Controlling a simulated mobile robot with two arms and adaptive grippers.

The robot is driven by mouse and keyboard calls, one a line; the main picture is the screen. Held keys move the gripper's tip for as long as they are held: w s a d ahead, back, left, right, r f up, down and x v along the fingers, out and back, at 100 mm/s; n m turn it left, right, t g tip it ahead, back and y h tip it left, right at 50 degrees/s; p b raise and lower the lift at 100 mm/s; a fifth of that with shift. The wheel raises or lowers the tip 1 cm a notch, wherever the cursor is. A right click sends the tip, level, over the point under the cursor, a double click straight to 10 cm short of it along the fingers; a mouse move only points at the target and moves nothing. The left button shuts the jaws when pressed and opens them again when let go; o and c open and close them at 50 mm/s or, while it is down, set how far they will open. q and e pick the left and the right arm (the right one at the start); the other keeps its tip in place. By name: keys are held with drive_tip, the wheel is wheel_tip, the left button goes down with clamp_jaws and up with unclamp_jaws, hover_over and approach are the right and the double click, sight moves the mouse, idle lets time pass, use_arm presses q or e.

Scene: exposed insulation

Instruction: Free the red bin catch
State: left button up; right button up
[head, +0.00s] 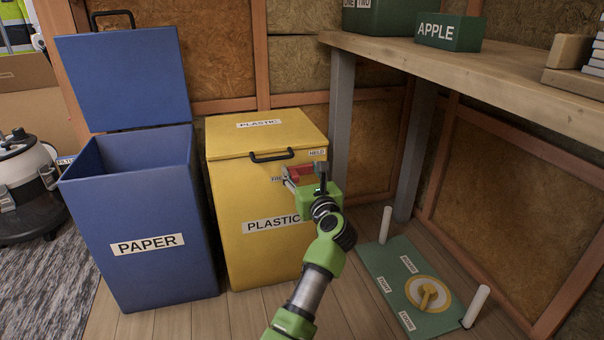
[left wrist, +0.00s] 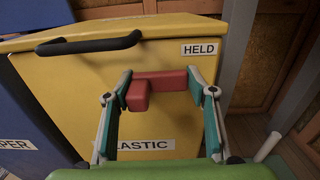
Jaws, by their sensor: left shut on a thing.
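The red catch (head: 299,172) is on the upper front of the yellow plastic bin (head: 235,200), below its closed lid (head: 262,132). In the left wrist view the catch (left wrist: 160,84) is a red bar with a block at its left end. My left gripper (left wrist: 159,88) has one finger at each end of the bar and is shut on it; the head view shows this gripper (head: 304,178) at the bin front. A HELD label (left wrist: 198,49) sits above right of the catch. A partly hidden label starting "FR" (head: 278,178) is to its left. My right gripper is out of view.
A blue paper bin (head: 150,250) with a raised lid stands left of the yellow bin. A wooden workbench (head: 450,70) with grey legs is at the right. A green floor plate (head: 385,262) with a yellow dial and white posts lies below it.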

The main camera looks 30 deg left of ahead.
use_arm(q)
drive_tip(key=o, duration=1.1)
drive_tip(key=shift+c, duration=0.2)
drive_tip(key=shift+o, duration=0.3)
drive_tip(key=shift+r, duration=0.1)
